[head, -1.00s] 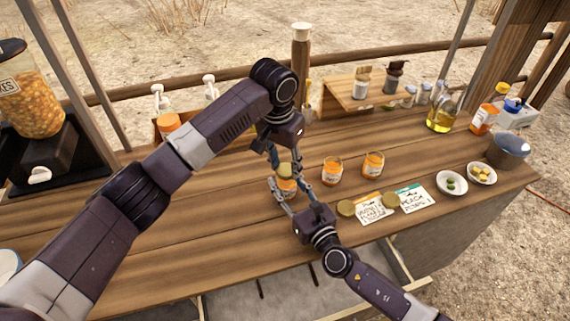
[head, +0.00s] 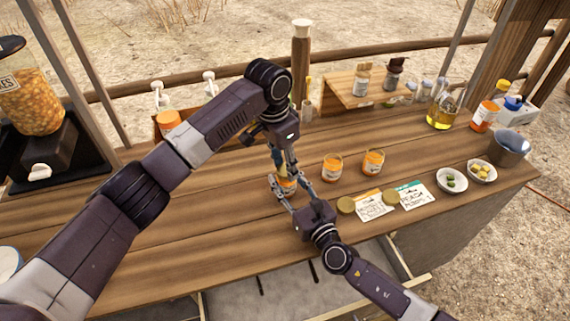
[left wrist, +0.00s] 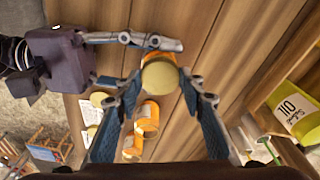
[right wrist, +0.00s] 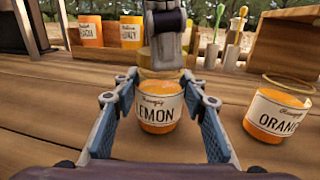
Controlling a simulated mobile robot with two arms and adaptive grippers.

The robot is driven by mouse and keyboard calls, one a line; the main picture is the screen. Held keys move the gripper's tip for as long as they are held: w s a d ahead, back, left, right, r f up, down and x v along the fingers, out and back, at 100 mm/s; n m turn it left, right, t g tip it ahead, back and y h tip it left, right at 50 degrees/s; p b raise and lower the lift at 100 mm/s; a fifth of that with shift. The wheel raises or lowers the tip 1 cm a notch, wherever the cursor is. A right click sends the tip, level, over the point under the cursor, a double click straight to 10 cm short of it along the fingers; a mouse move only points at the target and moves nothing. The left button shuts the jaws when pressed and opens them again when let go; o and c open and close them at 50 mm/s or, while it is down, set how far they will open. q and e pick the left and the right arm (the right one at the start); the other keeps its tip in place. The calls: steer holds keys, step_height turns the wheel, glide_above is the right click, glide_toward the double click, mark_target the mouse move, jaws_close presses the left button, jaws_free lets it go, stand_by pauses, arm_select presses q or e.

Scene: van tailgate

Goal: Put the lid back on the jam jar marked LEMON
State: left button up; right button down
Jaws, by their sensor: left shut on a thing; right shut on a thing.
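The jam jar marked LEMON (right wrist: 158,108) stands upright on the wooden counter, orange inside, its label facing the right wrist camera. In the head view the jar (head: 287,185) is mostly hidden by my grippers. My right gripper (head: 284,187) is shut on the jar from the front, a finger on each side. My left gripper (head: 283,168) reaches down from above and is shut on a gold lid (left wrist: 160,76) at the jar's mouth. The lid also shows in the right wrist view (right wrist: 160,60). I cannot tell whether it is seated.
Two open orange jars (head: 332,168) (head: 373,162) stand to the right; the nearer one reads ORANGE (right wrist: 278,115) in the right wrist view. Two gold lids (head: 346,206) (head: 390,199) lie by label cards (head: 416,196). Two small bowls (head: 452,181) (head: 482,172) are farther right. The counter's left part is clear.

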arm_select(q)
steer(key=m, duration=0.3)
steer(key=m+g, duration=0.1)
steer(key=m, duration=0.3)
steer(key=shift+w+m, duration=0.15)
steer(key=shift+m, duration=0.25)
steer(key=m+g, duration=0.1)
steer(key=m, duration=0.5)
steer(key=shift+w, duration=0.1)
steer(key=m, duration=0.7)
steer(key=shift+w+d+g+y, duration=0.1)
steer(key=shift+d+g+y, duration=0.05)
steer(key=shift+g+y, duration=0.15)
steer(key=m+y, duration=0.1)
steer(key=m, duration=0.6)
steer(key=o, duration=0.7)
